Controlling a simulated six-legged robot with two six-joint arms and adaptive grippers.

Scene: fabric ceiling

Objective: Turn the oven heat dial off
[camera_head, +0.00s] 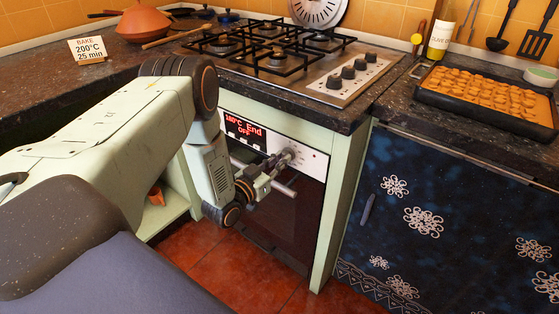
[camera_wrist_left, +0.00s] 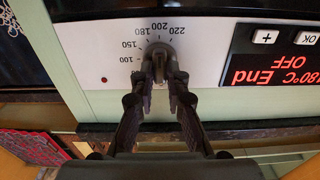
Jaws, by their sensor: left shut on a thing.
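The oven (camera_head: 285,215) is built in under the counter, with a light control panel. Its heat dial (camera_head: 289,155) sits on the panel, right of the red-lit display (camera_head: 243,125), which reads 180°C, End and OFF. My left gripper (camera_head: 279,163) reaches the panel and is shut on the dial. In the left wrist view both fingers flank the dial knob (camera_wrist_left: 159,59), with temperature marks from 100 to 220 around it. The fingers and knob overlap, so the exact pointer setting is hard to tell. My right gripper is not in view.
The oven door handle (camera_head: 272,182) runs just below the dial. A gas hob (camera_head: 276,48) with several knobs is above. A tray of baked pieces (camera_head: 487,97) stands at the right on the counter. A card (camera_head: 90,49) reads BAKE 200°C 25 min.

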